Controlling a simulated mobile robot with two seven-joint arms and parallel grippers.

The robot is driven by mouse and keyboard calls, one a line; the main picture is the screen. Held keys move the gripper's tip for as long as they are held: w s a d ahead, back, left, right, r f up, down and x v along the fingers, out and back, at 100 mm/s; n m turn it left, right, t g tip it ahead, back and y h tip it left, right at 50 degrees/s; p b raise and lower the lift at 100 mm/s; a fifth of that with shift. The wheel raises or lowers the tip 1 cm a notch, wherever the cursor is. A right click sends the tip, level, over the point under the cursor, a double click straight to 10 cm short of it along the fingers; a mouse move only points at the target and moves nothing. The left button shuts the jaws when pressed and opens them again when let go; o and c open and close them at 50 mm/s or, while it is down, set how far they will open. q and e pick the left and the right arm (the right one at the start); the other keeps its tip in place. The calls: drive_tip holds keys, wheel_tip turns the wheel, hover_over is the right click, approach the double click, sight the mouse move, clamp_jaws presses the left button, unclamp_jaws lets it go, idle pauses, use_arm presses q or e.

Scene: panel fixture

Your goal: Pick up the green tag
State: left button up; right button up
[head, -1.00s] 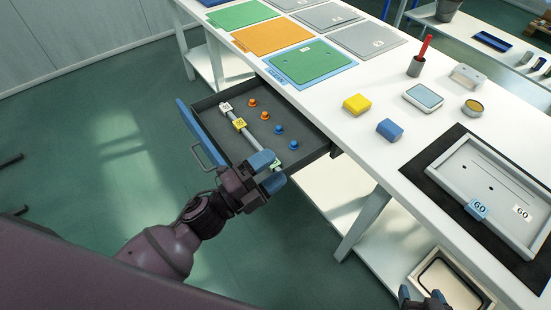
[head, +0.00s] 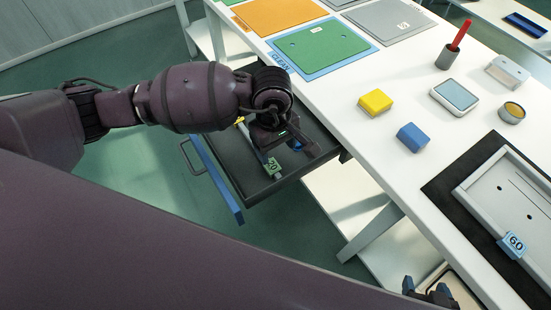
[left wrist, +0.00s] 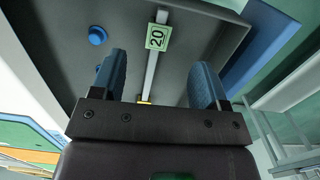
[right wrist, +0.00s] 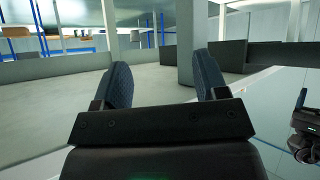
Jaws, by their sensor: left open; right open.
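The dark drawer (head: 228,160) has a blue front (head: 217,180). A blue knob (left wrist: 97,35) stands beside the rail; a yellow tag (head: 239,121) is mostly hidden. The white table (head: 350,130) holds a yellow block (head: 375,101), a blue block (head: 412,137) and a tray marked 60.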

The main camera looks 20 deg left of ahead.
use_arm(q)
drive_tip(key=b, duration=0.1)
hover_over(273, 167)
drive_tip(key=shift+y, duration=0.3)
wheel_tip(273, 167, down, 5)
drive_tip(key=shift+w+r, duration=0.1)
drive_tip(key=shift+r, duration=0.05)
drive_tip(key=shift+f, duration=0.75)
drive_tip(key=f+b, duration=0.1)
drive_tip(key=f, duration=0.2)
drive_tip(key=shift+s+f, duration=0.2)
drive_tip(key=shift+w+f, duration=0.1)
drive_tip(key=shift+f, duration=0.45)
drive_tip(key=shift+r, duration=0.1)
drive_tip(key=c, duration=1)
